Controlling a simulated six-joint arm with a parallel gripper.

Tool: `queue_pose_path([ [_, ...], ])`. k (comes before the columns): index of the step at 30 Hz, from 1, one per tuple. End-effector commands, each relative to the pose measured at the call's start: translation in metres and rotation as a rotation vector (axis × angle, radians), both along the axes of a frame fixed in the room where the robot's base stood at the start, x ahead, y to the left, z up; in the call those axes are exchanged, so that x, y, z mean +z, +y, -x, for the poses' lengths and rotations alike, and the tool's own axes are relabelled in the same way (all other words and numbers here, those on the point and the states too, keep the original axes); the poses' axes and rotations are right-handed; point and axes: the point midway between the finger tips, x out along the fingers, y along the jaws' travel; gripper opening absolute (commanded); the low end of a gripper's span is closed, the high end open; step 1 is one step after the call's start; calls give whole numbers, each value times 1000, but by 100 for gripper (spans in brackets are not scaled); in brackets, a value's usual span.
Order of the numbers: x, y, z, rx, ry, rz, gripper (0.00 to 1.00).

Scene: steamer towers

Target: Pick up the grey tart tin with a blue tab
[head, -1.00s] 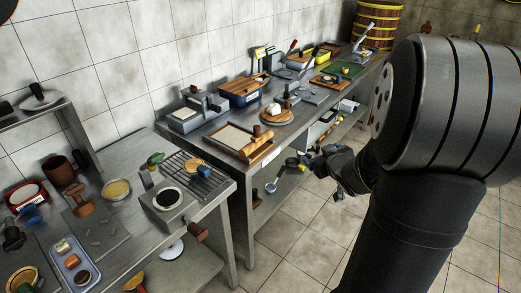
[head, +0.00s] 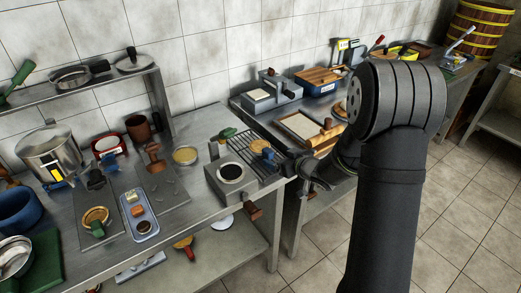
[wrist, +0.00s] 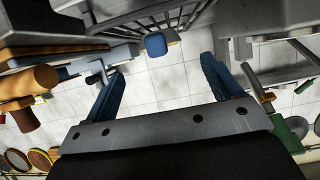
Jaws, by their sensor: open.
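On the wire rack in the head view, a round tan-topped piece (head: 259,146) has a blue tab (head: 268,154) at its front right. I cannot tell whether its rim is grey tin. The blue tab shows in the wrist view (wrist: 156,45) beside the dark rack bars, with a tan sliver next to it.
The wire rack (head: 243,146) stands behind a grey box with a dark round top (head: 231,172). A tart with a green tab (head: 96,215) lies on a board at left. A rolling pin (head: 327,144) lies on the bench to the right. Floor shows between the benches.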

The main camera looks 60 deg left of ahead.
Motion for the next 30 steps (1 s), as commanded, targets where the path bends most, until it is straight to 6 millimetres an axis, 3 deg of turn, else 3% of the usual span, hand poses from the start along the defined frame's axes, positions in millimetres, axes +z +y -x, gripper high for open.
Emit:
queue_pose_path([
  [3, -10, 22, 1, 1, 0, 1, 84],
  [13, -20, 49, -1, -1, 0, 1, 84],
  [21, -34, 84, -2, -1, 0, 2, 84],
  [30, -35, 89, -3, -3, -1, 0, 84],
])
